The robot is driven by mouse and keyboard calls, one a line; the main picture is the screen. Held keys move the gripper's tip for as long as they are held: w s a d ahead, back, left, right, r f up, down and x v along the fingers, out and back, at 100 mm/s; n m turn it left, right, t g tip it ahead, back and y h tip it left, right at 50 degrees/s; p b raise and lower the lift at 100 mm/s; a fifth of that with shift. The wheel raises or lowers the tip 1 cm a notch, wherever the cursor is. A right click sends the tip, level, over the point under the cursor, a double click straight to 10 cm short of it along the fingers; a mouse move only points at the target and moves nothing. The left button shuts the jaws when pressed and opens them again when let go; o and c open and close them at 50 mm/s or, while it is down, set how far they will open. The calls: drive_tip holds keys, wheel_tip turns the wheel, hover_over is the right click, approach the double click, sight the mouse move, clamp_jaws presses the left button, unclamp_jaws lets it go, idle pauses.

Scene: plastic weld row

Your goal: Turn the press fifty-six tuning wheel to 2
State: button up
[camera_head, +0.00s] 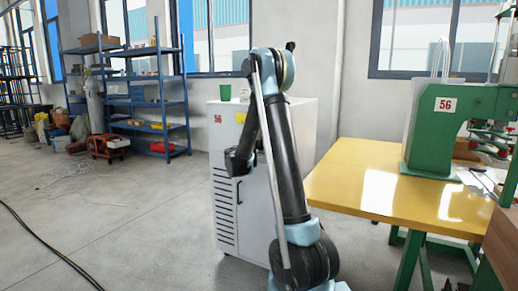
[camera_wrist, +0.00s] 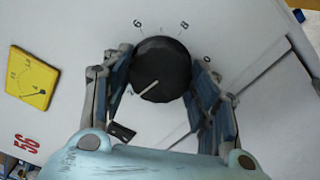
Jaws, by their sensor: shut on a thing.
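The tuning wheel (camera_wrist: 163,65) is a round black knob with a white pointer line, on the white face of the cabinet marked 56. The pointer aims to the lower left in the wrist view. Dial figures 6 and 8 show above the wheel, and other marks beside it are partly hidden by the fingers. My gripper (camera_wrist: 162,88) has its blue-padded fingers on either side of the wheel, shut on it. In the head view my gripper (camera_head: 238,160) is at the cabinet's front (camera_head: 222,185), and the wheel is hidden there.
A yellow gauge plate (camera_wrist: 34,77) with a needle sits left of the wheel. A green cup (camera_head: 225,92) stands on the cabinet. A yellow table (camera_head: 350,170) with a green press (camera_head: 432,130) marked 56 stands right. Blue shelves (camera_head: 150,100) stand behind. Floor left is open.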

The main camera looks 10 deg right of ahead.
drive_tip(key=shift+a+f, duration=0.1)
idle(0.3)
drive_tip(key=o, duration=1.1)
drive_tip(key=shift+w+f, duration=0.1)
drive_tip(key=shift+c, duration=0.2)
drive_tip(key=v, duration=1.2)
